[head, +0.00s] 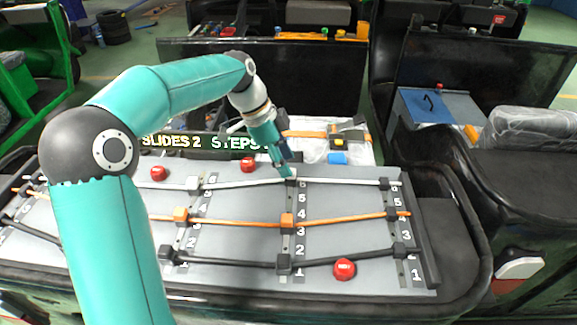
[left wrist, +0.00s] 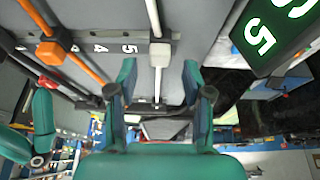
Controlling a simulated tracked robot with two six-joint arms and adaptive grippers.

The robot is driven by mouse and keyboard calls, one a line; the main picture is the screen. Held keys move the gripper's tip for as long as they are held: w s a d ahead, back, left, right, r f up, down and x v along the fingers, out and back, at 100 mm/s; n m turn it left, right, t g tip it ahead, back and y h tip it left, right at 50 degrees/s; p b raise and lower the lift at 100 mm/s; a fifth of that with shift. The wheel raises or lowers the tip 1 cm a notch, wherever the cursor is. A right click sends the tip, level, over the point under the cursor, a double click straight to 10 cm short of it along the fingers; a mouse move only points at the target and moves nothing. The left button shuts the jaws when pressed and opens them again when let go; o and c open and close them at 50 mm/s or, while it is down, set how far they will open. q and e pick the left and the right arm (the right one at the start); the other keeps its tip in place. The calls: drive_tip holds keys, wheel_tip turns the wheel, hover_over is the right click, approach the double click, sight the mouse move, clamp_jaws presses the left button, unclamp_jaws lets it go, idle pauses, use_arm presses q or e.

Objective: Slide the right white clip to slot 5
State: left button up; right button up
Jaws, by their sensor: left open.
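The middle white clip (head: 291,176) is under my left gripper (head: 286,166), partly hidden by the fingers. In the left wrist view, a white clip (left wrist: 160,54) lies on the rail just past the fingertips of my open left gripper (left wrist: 159,76), lined up between them. Touch cannot be told.
Orange clips (head: 288,223) and black clips (head: 283,264) sit on lower cables. Red buttons (head: 344,268) stand on the board. Behind it are a lit sign (head: 195,142) and a white tray (head: 358,156) with tools. The board between the middle and right rails is mostly clear.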

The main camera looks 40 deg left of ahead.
use_arm(q)
drive_tip(key=shift+x, duration=1.35)
drive_tip(key=shift+c, duration=0.3)
clamp_jaws()
